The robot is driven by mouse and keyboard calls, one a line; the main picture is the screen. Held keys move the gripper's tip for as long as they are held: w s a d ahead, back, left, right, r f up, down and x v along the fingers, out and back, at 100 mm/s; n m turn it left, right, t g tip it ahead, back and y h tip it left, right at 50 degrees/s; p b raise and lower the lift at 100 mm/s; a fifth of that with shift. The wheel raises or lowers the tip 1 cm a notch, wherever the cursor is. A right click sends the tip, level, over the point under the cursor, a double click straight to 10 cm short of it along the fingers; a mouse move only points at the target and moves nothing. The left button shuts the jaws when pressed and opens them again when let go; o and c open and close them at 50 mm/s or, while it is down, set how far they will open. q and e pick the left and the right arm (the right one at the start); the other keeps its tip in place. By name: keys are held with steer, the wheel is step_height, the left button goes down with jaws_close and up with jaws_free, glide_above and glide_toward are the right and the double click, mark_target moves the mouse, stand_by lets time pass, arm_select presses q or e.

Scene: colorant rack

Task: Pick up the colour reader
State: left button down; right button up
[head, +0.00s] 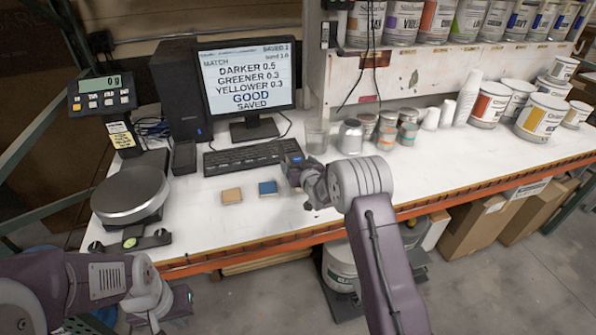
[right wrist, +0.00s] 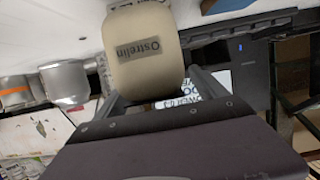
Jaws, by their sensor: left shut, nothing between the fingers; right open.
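A small dark device with a blue top face (head: 291,158), which looks like the colour reader, stands on the white bench in front of the keyboard, partly hidden by my right gripper. My right gripper (head: 302,178) is open and right at it. In the right wrist view, a rounded cream body labelled "Ostrelin" (right wrist: 145,60) lies between the two spread fingers. It appears to be the same thing, though I cannot be sure. Whether the fingers touch it cannot be told. My left gripper (head: 184,301) is shut and empty, low at the left before the bench edge.
The keyboard (head: 245,156), a glass (head: 316,136) and a metal cup (head: 350,137) stand close behind. A scale (head: 131,192) is at the left.

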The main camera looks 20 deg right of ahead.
steer(key=shift+d, duration=0.1)
steer(key=c, duration=0.5)
jaws_close()
steer(key=shift+w+r, duration=0.15)
steer(key=shift+r, duration=0.15)
step_height(320, 180, up, 18)
steer(key=shift+f+p, duration=0.2)
steer(key=shift+p, duration=0.1)
step_height(320, 180, down, 18)
steer(key=shift+b, duration=0.35)
